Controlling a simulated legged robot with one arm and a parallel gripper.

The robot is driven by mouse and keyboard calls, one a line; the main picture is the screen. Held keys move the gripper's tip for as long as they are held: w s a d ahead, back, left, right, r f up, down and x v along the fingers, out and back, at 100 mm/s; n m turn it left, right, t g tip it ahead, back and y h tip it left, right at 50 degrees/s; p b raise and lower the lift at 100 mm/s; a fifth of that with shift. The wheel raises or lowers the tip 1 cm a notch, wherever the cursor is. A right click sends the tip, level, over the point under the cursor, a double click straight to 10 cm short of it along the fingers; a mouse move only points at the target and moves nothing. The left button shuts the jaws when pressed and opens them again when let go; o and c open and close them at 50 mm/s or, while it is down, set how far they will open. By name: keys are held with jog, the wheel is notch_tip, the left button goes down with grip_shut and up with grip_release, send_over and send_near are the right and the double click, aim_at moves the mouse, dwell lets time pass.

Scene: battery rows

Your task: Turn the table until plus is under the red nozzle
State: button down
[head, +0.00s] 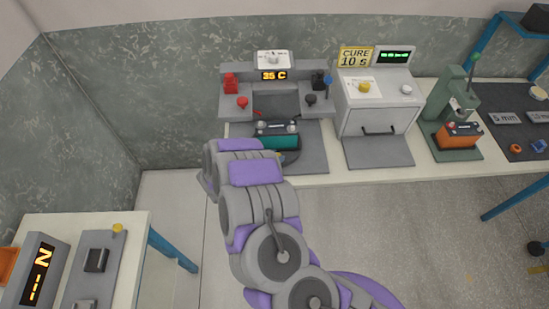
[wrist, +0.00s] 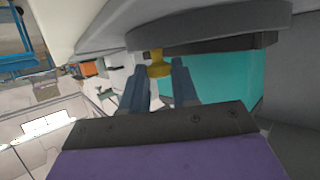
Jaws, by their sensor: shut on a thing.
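A teal battery (head: 279,143) with a dark top and two pale terminals stands at the 35 C station, on the turning table (head: 291,158). I cannot tell which terminal is plus. The red nozzle parts (head: 230,84) are on the station's left arm, the black ones (head: 319,82) on its right. The teal battery (wrist: 228,78) fills the right there. My arm hides the gripper in the head view.
Right of the station stand the grey cure oven (head: 378,115) and a green press (head: 455,112) holding an orange battery (head: 459,135). A second bench (head: 137,225) with a display is at the lower left. Open floor lies between the benches.

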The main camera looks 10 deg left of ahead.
jog(key=shift+w+a+r, duration=0.1)
jog(key=shift+a, duration=0.05)
jog(key=c, duration=0.9)
grip_release()
jog(key=shift+a, duration=0.15)
